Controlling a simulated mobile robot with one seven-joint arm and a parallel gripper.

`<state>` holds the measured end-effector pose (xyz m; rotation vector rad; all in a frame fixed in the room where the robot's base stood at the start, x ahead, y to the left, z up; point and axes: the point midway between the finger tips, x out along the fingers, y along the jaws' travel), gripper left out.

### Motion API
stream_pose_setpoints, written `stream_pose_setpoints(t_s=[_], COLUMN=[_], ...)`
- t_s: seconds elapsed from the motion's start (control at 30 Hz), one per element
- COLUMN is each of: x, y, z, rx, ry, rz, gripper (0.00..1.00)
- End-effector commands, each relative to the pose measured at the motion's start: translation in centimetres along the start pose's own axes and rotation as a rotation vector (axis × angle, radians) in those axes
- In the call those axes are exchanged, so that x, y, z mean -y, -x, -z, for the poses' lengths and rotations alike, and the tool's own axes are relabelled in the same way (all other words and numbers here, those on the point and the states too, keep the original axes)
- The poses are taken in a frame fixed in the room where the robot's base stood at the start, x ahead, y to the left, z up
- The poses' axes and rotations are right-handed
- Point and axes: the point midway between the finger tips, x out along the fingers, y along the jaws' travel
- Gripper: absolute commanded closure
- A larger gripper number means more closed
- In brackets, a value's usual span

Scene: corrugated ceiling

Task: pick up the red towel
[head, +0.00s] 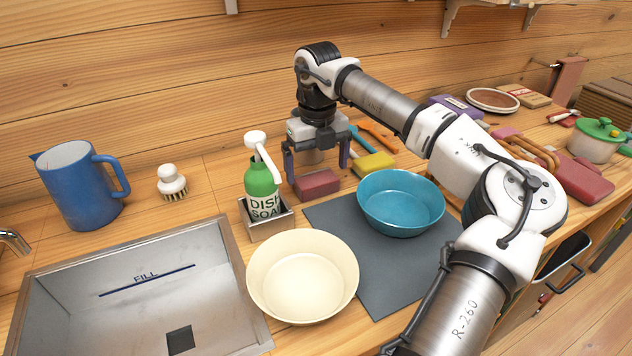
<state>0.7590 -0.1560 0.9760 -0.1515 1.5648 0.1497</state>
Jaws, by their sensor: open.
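A small dark red block-like bundle (317,187) lies on the wooden counter, just right of the dish soap bottle; it appears to be the red towel, though its cloth texture is too small to make out. My gripper (318,168) points down above it, open, with one finger near its left end and the other near its right end. The fingers look apart from it, and nothing is held. The exact height of the fingertips over the counter is hard to tell.
The green soap bottle (261,184) stands close left of my gripper. A yellow sponge (373,166) lies close right. A teal bowl (400,203) and cream bowl (302,276) stand in front, around a grey mat (372,270). A sink (60,308) is at left, a blue pitcher (76,187) behind it.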

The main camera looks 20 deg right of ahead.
Motion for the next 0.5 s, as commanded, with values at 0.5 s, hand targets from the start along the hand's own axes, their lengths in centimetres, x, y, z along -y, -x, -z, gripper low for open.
stream_pose_setpoints(t_s=[0.5], x=[0.0], y=[-4.3], z=[-0.6], rx=[0.0], ry=[0.001], rz=[-0.001], gripper=[0.0])
